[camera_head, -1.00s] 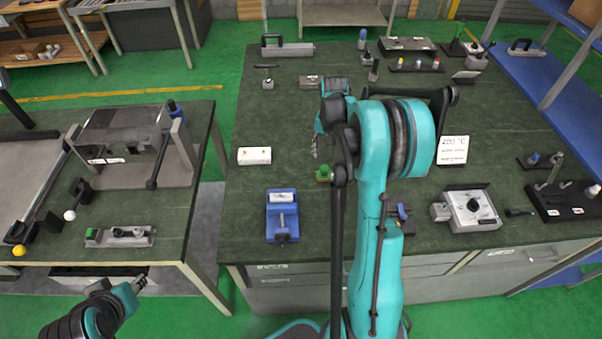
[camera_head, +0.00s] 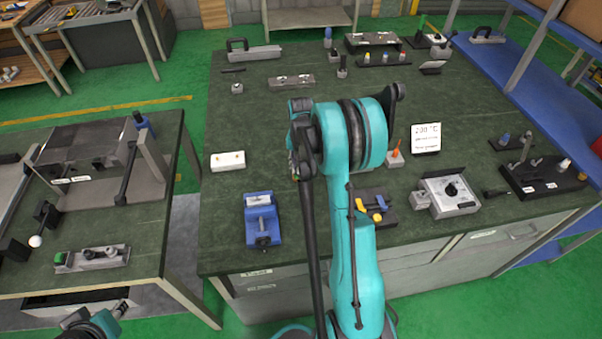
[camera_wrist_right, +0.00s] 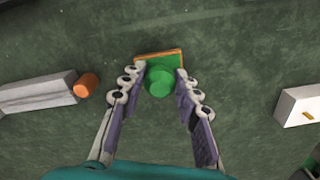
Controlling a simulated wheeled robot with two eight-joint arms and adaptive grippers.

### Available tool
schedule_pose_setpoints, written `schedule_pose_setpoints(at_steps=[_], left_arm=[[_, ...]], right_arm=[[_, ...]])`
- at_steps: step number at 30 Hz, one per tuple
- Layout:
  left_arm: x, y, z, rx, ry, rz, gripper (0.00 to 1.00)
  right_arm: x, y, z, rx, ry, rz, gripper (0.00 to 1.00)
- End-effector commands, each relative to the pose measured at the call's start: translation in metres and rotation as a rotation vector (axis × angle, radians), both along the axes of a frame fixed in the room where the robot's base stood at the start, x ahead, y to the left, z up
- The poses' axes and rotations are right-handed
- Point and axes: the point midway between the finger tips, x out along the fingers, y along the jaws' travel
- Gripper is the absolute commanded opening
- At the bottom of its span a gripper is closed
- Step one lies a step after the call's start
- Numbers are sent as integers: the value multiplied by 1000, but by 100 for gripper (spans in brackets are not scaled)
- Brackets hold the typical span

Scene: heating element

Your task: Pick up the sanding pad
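The sanding pad (camera_wrist_right: 160,75) shows in the right wrist view as a green block with a round green knob and an orange-brown edge. It lies flat on the dark green tabletop. My right gripper (camera_wrist_right: 159,83) is open, with one finger on each side of the knob. I cannot tell whether the fingers touch it. In the head view my right gripper (camera_head: 293,166) is low over the table, and my arm mostly hides the pad.
In the wrist view a grey block with an orange cylinder (camera_wrist_right: 87,85) lies left of the pad and a white block (camera_wrist_right: 300,105) lies right. In the head view a blue vise (camera_head: 262,220) stands near the front edge. A grey control box (camera_head: 449,194) stands at right.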

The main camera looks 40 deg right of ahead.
Motion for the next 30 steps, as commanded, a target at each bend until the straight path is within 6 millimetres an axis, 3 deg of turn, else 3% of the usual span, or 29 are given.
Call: schedule_pose_setpoints(at_steps=[1, 3, 14, 20, 23, 30], left_arm=[[0, 0, 0, 0, 0, 0, 33], [0, 0, 0, 0, 0, 0, 33], [0, 0, 1, 0, 0, 0, 33], [0, 0, 10, 0, 0, 0, 33], [0, 0, 17, 0, 0, 0, 33], [0, 0, 31, 0, 0, 0, 33]], right_arm=[[0, 0, 0, 0, 0, 0, 12], [0, 0, 0, 0, 0, 0, 0], [0, 0, 3, 0, 0, 0, 0], [0, 0, 24, 0, 0, 0, 0], [0, 0, 44, 0, 0, 0, 0], [-35, -45, 77, 0, 0, -6, 0]])
